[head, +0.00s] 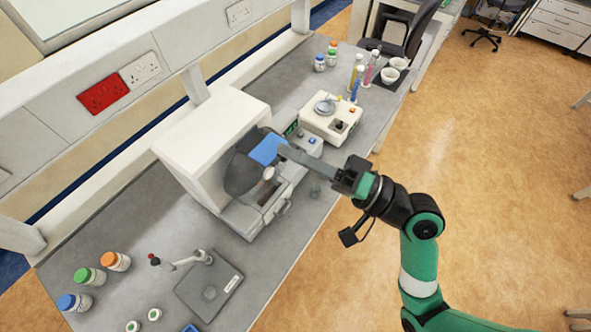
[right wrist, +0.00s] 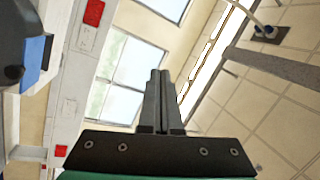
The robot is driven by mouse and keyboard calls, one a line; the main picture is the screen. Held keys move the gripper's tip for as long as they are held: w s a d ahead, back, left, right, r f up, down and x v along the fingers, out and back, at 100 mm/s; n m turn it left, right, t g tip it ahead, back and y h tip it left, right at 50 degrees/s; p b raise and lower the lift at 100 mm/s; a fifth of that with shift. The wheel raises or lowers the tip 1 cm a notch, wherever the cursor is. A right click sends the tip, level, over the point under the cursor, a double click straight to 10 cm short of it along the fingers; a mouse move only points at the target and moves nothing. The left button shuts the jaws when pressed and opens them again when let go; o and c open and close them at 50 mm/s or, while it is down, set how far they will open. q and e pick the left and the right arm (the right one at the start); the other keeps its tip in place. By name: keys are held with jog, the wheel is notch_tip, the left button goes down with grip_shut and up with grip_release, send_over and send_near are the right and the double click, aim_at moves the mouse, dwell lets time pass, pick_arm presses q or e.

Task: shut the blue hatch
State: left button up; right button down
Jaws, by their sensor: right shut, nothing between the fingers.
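The blue hatch (head: 265,149) is a small blue panel on the front of the large white machine (head: 210,140), at the upper right of its dark opening. It appears raised, with the opening showing below and left of it; its exact angle is hard to tell. My right gripper (head: 284,151) reaches in from the right, its tip close beside the blue panel; I cannot tell whether they touch. In the right wrist view the fingers (right wrist: 160,78) are together and empty. A blue patch (right wrist: 33,63) beside dark and white parts shows at the left there. My left gripper is out of view.
A smaller white instrument (head: 330,118) stands behind my right gripper. Bottles (head: 358,75) and white cups (head: 394,70) are farther back. A grey plate with a stand (head: 208,290) and several colour-capped jars (head: 88,276) are in front.

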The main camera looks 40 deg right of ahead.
jog(key=s+d+f+m+h+b, duration=0.1)
jog(key=s+d+f+m+h, duration=0.25)
jog(key=f, duration=0.55)
jog(key=s+d+f+m+h+b, duration=0.25)
jog(key=s+d+f+m, duration=0.2)
jog(key=f, duration=0.45)
jog(key=b, duration=0.4)
send_near(286, 159)
jog(key=shift+g, duration=0.4)
jog(key=w, duration=0.4)
jog(key=w+a+p, duration=0.1)
jog(key=w, duration=0.1)
jog(key=shift+r, duration=0.4)
jog(key=shift+w+a, duration=0.1)
jog(key=shift+w, duration=0.25)
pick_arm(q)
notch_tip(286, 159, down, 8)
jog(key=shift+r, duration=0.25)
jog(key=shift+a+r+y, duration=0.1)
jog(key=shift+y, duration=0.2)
